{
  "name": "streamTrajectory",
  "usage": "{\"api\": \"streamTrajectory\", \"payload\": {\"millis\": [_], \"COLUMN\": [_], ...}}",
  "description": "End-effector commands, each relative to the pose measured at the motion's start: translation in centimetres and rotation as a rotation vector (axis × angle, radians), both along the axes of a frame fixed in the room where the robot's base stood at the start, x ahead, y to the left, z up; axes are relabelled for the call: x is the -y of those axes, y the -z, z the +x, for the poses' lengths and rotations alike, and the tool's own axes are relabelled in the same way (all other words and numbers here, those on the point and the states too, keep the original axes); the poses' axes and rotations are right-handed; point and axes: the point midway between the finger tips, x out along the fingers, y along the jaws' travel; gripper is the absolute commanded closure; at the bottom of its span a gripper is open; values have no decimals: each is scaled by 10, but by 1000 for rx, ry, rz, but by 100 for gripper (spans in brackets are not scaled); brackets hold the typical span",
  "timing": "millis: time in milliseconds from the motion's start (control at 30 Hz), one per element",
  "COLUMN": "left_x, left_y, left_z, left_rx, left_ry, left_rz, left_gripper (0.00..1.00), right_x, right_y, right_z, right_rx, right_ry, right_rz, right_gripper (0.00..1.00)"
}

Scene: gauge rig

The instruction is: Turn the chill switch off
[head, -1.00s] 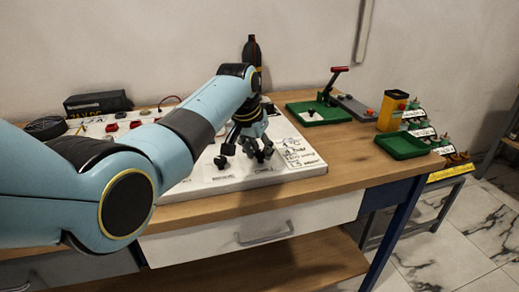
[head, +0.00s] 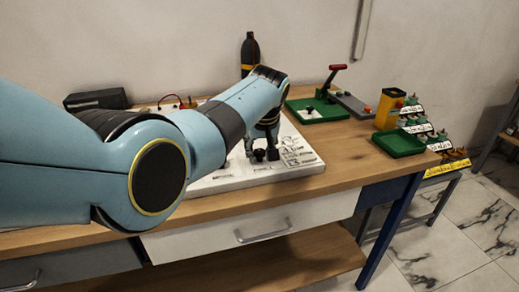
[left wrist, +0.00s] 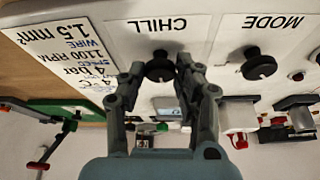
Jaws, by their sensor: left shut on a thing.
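The chill switch is a black round knob (left wrist: 159,68) on the white board (left wrist: 205,22), below the upside-down CHILL label in the left wrist view. My left gripper (left wrist: 161,74) has one finger on each side of this knob and is shut on it. In the head view my left gripper (head: 262,143) is low over the right part of the board, partly hidden by my own arm. The direction the knob points cannot be made out. My right gripper is not in view.
A second black knob (left wrist: 259,66) under the MODE label is beside the chill knob. A printed card (left wrist: 68,45) lies on the board. A green tray (head: 398,144), a yellow box (head: 388,108) and a green base with a red-handled lever (head: 336,68) stand to the right.

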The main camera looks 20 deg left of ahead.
Motion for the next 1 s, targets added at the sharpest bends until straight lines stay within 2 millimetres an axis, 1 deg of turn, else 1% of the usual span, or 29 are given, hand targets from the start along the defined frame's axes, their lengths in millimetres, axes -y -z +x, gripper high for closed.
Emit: {"api": "streamTrajectory", "payload": {"millis": [33,200,500,700,1000], "left_x": [1,1,2,2,2], "left_y": [1,2,2,1,0], "left_z": [1,2,3,3,3], "left_rx": [2,3,4,4,2], "left_ry": [-42,-196,-404,-486,-528], "left_rz": [0,1,0,0,0], "left_gripper": [100,100,100,100,100], "right_x": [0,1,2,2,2], "right_y": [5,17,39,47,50], "right_z": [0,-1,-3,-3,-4], "right_rx": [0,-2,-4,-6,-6], "right_ry": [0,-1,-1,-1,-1], "right_rz": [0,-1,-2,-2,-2], "right_gripper": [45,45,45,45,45]}}
